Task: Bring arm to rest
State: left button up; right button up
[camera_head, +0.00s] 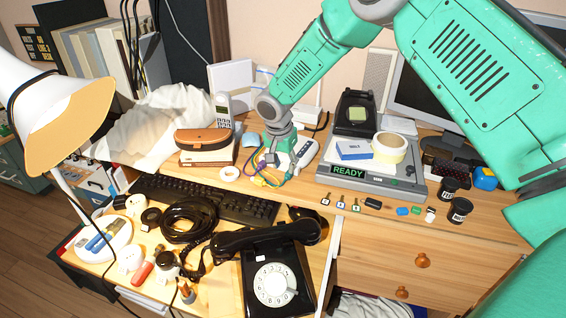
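My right arm (470,60) is teal and comes in from the right, bending over the desk. Its gripper (273,178) points down at the desk, just behind the right part of the black keyboard (240,205). The fingers are small and partly covered by coloured wires, so I cannot tell how far apart they are or whether they touch the desk. A black rotary dial phone (276,270) sits at the front of the desk, with its handset across its top. My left gripper is not in view.
A grey device reading READY (350,171) stands right of the gripper, bearing a tape roll (390,148). A white cordless phone (223,112) and brown case (204,140) stand to its left. A lamp (60,95) is at far left. Small caps and jars lie at the right.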

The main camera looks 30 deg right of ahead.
aim_at(287, 174)
jog(key=d+f, duration=0.1)
jog(key=d+f+b, duration=0.1)
jog(key=f, duration=0.1)
jog(key=shift+f, duration=0.3)
jog(key=shift+w+d+f, duration=0.1)
jog(key=shift+d+f, duration=0.2)
jog(key=shift+d, duration=0.05)
jog(key=shift+a+r, duration=0.1)
jog(key=shift+a, duration=0.5)
grip_shut()
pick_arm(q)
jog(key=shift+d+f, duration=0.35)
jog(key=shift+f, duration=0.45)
pick_arm(e)
jog(key=shift+d, duration=0.1)
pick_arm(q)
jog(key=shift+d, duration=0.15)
pick_arm(e)
jog(key=shift+d, duration=0.2)
jog(key=shift+a, duration=0.25)
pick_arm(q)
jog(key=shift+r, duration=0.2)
pick_arm(e)
jog(key=shift+s+a, duration=0.2)
jog(key=shift+a, duration=0.05)
